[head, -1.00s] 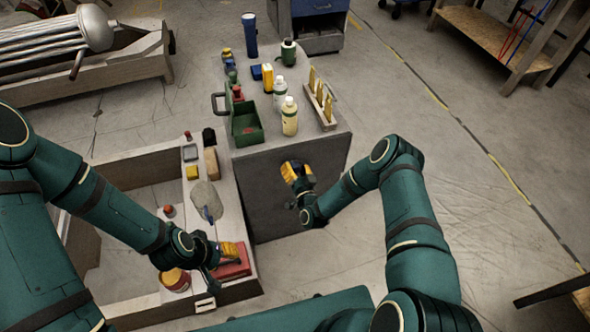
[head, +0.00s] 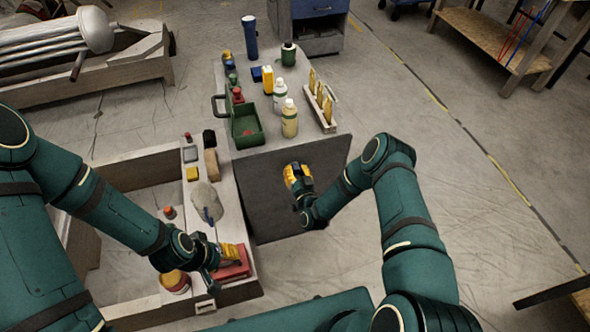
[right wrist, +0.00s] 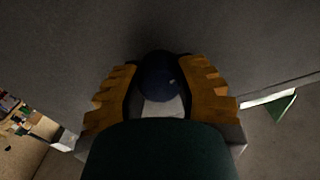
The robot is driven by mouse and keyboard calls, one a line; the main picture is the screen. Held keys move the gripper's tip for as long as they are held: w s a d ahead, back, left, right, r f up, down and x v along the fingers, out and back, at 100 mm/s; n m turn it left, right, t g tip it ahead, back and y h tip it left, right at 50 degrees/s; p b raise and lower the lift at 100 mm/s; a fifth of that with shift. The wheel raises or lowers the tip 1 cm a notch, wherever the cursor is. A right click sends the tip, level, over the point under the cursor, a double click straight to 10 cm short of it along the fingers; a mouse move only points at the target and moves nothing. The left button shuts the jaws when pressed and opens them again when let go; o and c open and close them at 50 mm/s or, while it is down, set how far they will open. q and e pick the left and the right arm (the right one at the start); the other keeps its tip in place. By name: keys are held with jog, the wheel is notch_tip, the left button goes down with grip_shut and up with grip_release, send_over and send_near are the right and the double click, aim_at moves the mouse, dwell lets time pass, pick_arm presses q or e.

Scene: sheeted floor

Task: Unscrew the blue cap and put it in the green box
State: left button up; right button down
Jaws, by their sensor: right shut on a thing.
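My right gripper (head: 298,176) is in front of the dark side panel of the workbench, below its top. In the right wrist view its orange fingers (right wrist: 160,90) are closed on a dark blue round cap (right wrist: 160,76). A pale patch shows just below the cap; I cannot tell what it belongs to. The cap is hidden by the gripper in the head view.
On the bench stand a white bottle (head: 280,95), a yellowish bottle (head: 290,120), a wooden rack (head: 325,110), a yellow item (head: 267,80) and a tall blue cylinder (head: 250,38). A low wooden frame (head: 150,165) holds small items at the left.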

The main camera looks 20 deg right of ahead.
jog(key=n, duration=0.5)
jog(key=shift+a+r, duration=0.1)
jog(key=n, duration=0.3)
jog(key=shift+n, duration=0.3)
jog(key=n, duration=0.8)
jog(key=c, duration=0.7)
grip_release()
jog(key=shift+c, duration=0.8)
